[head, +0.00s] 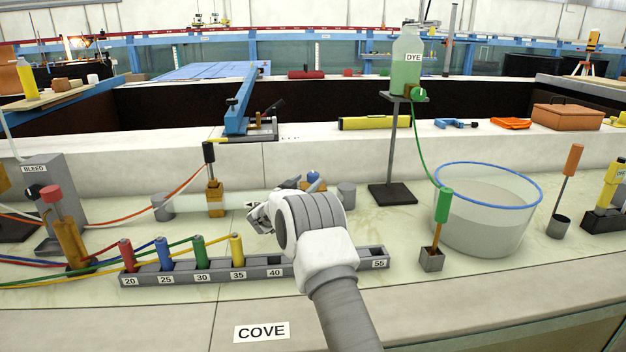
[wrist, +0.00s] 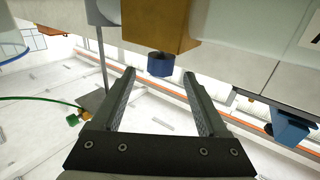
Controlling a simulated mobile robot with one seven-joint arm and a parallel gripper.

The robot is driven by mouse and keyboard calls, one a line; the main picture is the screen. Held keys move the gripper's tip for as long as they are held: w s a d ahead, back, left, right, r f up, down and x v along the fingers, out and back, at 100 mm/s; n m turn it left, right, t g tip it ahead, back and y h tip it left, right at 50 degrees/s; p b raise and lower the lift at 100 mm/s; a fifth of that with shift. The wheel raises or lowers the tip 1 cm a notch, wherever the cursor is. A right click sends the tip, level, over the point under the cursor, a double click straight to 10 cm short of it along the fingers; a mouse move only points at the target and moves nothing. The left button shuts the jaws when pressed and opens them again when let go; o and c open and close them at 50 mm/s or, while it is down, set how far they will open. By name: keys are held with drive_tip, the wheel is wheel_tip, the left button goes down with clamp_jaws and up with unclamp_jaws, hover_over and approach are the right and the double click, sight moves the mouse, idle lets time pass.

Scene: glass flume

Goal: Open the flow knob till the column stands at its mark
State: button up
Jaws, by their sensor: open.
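In the wrist view a blue round knob (wrist: 161,65) sits on the end of a brass-coloured block (wrist: 160,22). It lies between the lines of my open fingers, near their tips, with a gap on each side. My gripper (wrist: 158,74) is open and empty; in the head view my gripper (head: 260,216) is over the bench, partly hidden by my wrist. A clear horizontal tube (head: 188,203) runs behind it. I cannot make out a level or mark.
A numbered rack (head: 190,274) with coloured plugs stands in front. A brass block with a black handle (head: 214,190) stands left of my gripper. A BLEED box (head: 62,172) is further left. A dye bottle (head: 406,60) on its stand and a clear tub (head: 485,225) are right.

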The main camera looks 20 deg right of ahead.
sight(310, 178)
drive_tip(key=shift+b+x, duration=0.45)
drive_tip(key=shift+x, duration=1.95)
clamp_jaws()
